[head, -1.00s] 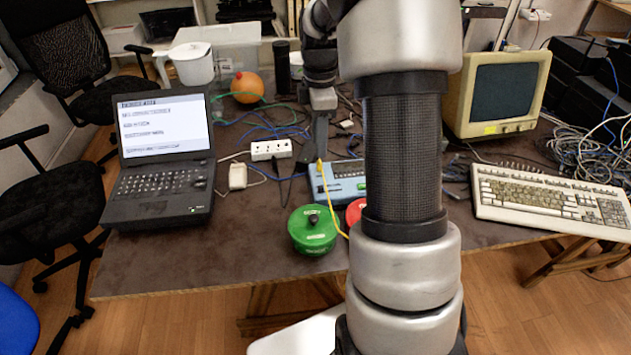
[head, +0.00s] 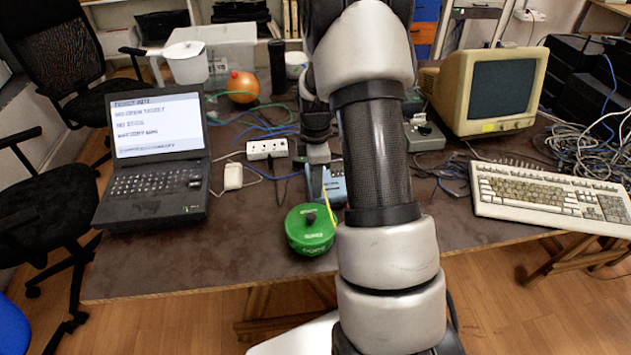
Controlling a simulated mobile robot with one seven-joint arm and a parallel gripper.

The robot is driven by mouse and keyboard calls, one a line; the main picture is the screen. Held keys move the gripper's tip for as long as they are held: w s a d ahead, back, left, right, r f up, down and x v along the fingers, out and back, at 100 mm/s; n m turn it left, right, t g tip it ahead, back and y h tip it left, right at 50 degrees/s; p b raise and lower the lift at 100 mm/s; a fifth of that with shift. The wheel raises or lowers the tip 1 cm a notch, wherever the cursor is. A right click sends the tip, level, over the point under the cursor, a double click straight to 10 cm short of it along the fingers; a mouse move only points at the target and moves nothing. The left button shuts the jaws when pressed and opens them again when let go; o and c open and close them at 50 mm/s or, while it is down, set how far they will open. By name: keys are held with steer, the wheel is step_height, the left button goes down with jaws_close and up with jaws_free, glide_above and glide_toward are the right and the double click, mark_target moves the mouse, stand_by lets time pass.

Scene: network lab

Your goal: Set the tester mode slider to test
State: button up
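The blue tester (head: 338,179) lies on the table behind the green round container. My arm covers much of it, and only a strip of its top shows. The mode slider cannot be made out. My gripper (head: 316,192) points down at the tester's left end, close to it or touching; I cannot tell which. My arm hides part of the gripper and its finger gap does not show. A yellow cable (head: 330,206) runs down from the tester toward the green container.
The green container (head: 310,236) stands just in front of the tester. A white power strip (head: 267,149) and a white adapter (head: 233,176) lie to the left, near the laptop (head: 155,190). A keyboard (head: 550,200) and monitor (head: 490,90) stand right. The front left table is clear.

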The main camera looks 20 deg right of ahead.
mark_target(325, 190)
jaws_close()
steer(key=shift+d, duration=0.1)
steer(key=shift+s+d, duration=0.2)
steer(key=shift+d, duration=0.4)
steer(key=shift+s+d, duration=0.15)
steer(key=shift+d, duration=0.4)
jaws_free()
step_height(325, 190, up, 18)
steer(key=p, duration=0.2)
steer(key=shift+f+p, duration=0.2)
steer(key=shift+p, duration=0.15)
